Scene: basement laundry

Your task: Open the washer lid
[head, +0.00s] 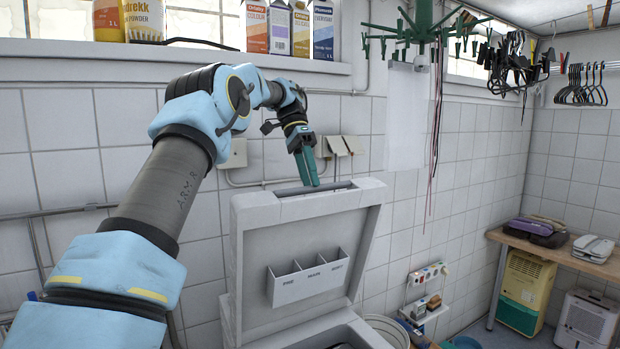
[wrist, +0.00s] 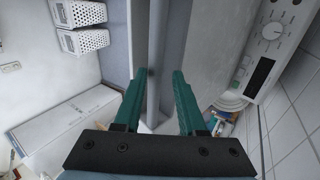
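The washer lid (head: 340,225) stands raised, close to upright, with its inner face and a compartmented dispenser (head: 308,277) showing. The white top-loading washer (head: 300,336) is below it, its opening partly visible at the bottom edge of the picture. My gripper (head: 311,180) points down at the slot along the lid's top edge. In the wrist view its two teal fingers (wrist: 163,74) are apart, with a grey bar (wrist: 156,45) running between and beyond them. I cannot tell whether either finger touches the lid.
A windowsill (head: 180,58) with detergent boxes runs behind my arm. A green hanging dryer (head: 425,32) hangs to the right of my gripper. A tiled wall (head: 195,250) stands close behind the lid. A wooden bench (head: 570,252) is at the right.

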